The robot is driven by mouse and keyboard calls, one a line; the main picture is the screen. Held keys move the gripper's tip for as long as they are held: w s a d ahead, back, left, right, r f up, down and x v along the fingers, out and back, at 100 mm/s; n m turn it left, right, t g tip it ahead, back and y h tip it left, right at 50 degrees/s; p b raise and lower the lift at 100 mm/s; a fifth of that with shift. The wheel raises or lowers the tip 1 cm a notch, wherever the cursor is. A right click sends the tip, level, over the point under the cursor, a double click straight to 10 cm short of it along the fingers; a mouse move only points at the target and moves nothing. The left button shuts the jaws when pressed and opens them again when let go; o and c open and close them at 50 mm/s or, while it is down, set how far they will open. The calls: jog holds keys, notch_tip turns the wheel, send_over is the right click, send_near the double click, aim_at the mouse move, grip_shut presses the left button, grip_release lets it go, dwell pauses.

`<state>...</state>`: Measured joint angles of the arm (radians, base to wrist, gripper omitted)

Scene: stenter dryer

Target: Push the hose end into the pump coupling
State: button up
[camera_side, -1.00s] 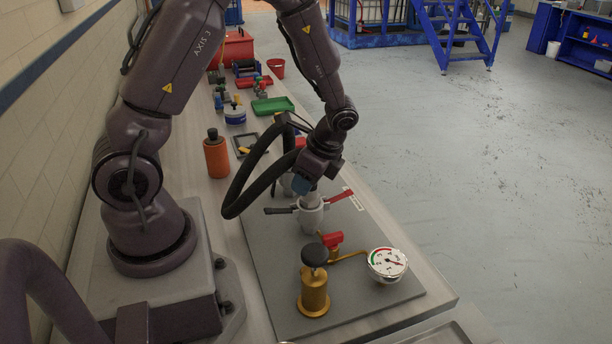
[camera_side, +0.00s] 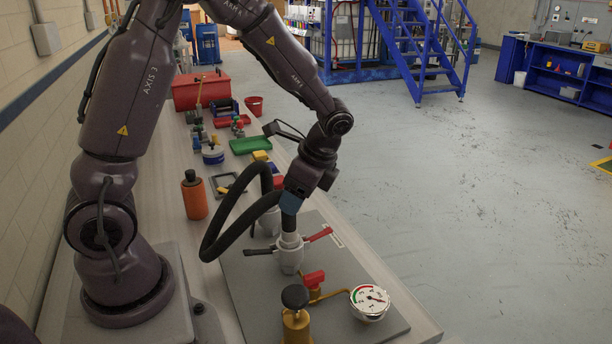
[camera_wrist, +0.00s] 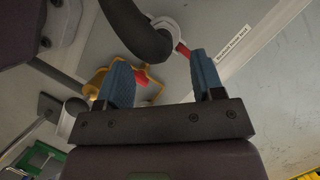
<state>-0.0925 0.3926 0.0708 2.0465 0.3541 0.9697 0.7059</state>
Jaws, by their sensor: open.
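The grey pump coupling (camera_side: 291,256) stands upright on the grey plate, with a red lever (camera_side: 318,234) out to the right and a dark lever (camera_side: 260,250) to the left. The black hose (camera_side: 212,235) loops at the left, and its end section (camera_side: 289,224) stands upright, meeting the coupling's top; the depth inside is hidden. My gripper (camera_side: 290,203) is just above, around or beside the hose. In the wrist view the blue fingers of my gripper (camera_wrist: 160,78) are apart with no hose between their tips; the hose (camera_wrist: 145,35) runs beyond them into the pale coupling ring (camera_wrist: 168,24).
A brass pump with a black knob (camera_side: 295,298), a red-handled valve (camera_side: 314,280) and a gauge (camera_side: 369,302) stand in front of the coupling. An orange bottle (camera_side: 194,198), green tray (camera_side: 251,145) and red toolbox (camera_side: 201,90) are farther back. The plate's right side is mostly clear.

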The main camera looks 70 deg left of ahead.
jog(key=v, duration=0.5)
jog(key=shift+r, duration=0.15)
jog(key=shift+w, duration=0.1)
jog(key=s+d+r+n+t+h, duration=0.3)
jog(key=s+d+r+n+t, duration=0.5)
jog(key=s+r, duration=0.3)
jog(key=shift+s+d+r+n+t, duration=0.2)
jog(key=shift+s+d+n+t, duration=0.25)
jog(key=shift+s, duration=0.25)
jog(key=shift+a, duration=0.1)
